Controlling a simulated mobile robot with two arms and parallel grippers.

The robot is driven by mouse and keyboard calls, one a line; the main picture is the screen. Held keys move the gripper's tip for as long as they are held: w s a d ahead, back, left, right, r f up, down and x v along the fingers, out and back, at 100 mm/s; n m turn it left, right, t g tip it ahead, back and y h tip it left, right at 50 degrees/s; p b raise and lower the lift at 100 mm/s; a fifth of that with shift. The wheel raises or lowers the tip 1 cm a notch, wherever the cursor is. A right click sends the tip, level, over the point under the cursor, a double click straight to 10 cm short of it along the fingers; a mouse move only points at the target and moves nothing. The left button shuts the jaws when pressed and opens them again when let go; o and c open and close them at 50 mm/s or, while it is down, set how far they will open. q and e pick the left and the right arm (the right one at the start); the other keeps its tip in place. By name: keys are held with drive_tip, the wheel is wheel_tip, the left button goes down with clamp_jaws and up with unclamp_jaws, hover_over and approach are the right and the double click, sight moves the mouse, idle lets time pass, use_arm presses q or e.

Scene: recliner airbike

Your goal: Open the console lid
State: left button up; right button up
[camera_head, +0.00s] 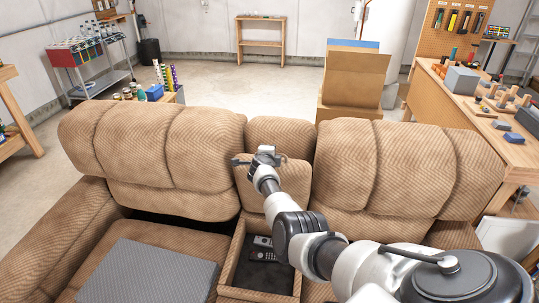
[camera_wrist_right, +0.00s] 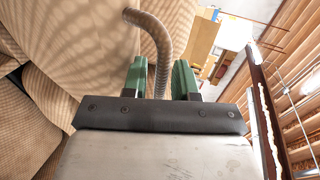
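The console lid (camera_head: 291,180), a tan ribbed cushion panel, stands raised against the middle back section of the recliner sofa. The console bin (camera_head: 228,280) below it is open, with remotes (camera_head: 262,248) inside. My right gripper (camera_head: 258,157) is at the lid's top edge, its fingers apart. In the right wrist view the green fingers of this gripper (camera_wrist_right: 160,63) are spread, with a curved grey-brown strap or tube (camera_wrist_right: 158,35) passing between them. I cannot tell whether it touches either finger. Tan upholstery (camera_wrist_right: 80,60) is close beyond. My left gripper is not in view.
Two seat backs (camera_head: 165,150) flank the console. A grey mat (camera_head: 150,275) lies on the left seat. A cardboard box (camera_head: 352,75) stands behind the sofa, and a workbench (camera_head: 470,125) with tools is at the right. The floor behind is mostly clear.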

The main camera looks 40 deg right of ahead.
drive_tip(key=p+v, duration=0.3)
drive_tip(key=p, duration=0.1)
drive_tip(key=shift+a+r, duration=0.1)
drive_tip(key=shift+r, duration=0.2)
drive_tip(key=p+v, duration=0.3)
drive_tip(key=v, duration=0.4)
drive_tip(key=shift+s+a+f, duration=0.2)
drive_tip(key=shift+s, duration=0.05)
drive_tip(key=shift+f, duration=0.1)
